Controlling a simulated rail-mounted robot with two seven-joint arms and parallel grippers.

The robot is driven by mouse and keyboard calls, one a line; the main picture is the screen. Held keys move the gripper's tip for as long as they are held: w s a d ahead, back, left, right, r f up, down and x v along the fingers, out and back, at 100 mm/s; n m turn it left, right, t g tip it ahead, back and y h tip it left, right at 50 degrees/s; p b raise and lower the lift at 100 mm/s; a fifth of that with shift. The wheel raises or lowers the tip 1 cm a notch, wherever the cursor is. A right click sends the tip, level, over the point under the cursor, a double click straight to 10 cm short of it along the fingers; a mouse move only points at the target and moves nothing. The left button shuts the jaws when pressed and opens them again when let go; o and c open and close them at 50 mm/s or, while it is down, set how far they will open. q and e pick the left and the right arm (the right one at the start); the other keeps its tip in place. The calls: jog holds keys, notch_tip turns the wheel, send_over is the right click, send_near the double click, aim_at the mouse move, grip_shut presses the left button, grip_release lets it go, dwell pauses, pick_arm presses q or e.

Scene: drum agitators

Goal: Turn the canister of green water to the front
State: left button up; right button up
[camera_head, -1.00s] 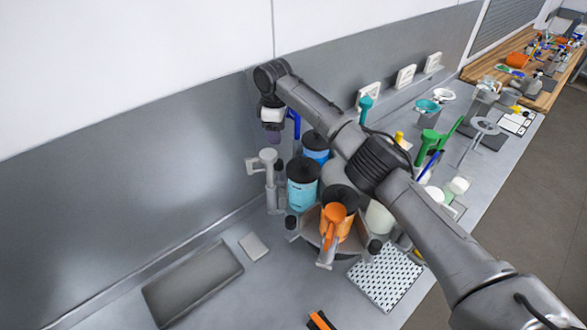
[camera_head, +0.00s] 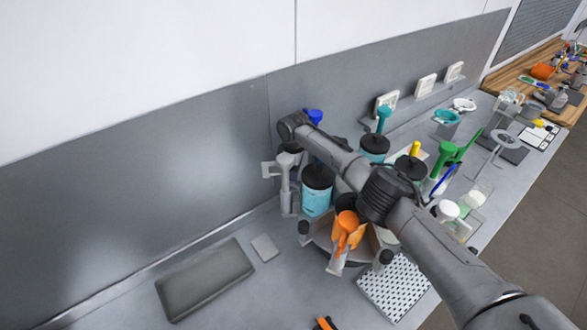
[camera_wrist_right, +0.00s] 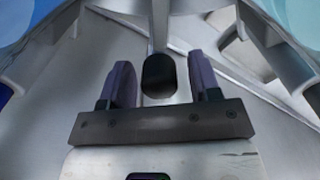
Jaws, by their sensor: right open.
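The drum holder stands by the wall with several canisters around it. A light-blue canister (camera_head: 317,195) with a dark lid faces left, and an orange canister (camera_head: 345,232) with an orange handle faces the front. I cannot pick out green water; my arm hides part of the drum. My right gripper (camera_head: 291,150) is at the drum's far left side, low near the grey upright fitting (camera_head: 287,190). In the right wrist view its purple fingers (camera_wrist_right: 161,80) are apart, one on each side of a dark rounded knob (camera_wrist_right: 158,76). My left gripper is not in view.
A green funnel-like piece (camera_head: 445,155) stands right of the drum. A perforated white plate (camera_head: 393,290) lies in front. A flat grey pad (camera_head: 205,278) and a small grey square (camera_head: 265,247) lie left. The wall is close behind; the bench's left part is mostly clear.

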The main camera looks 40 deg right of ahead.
jog(key=shift+f, duration=0.15)
grip_shut()
dwell(0.5)
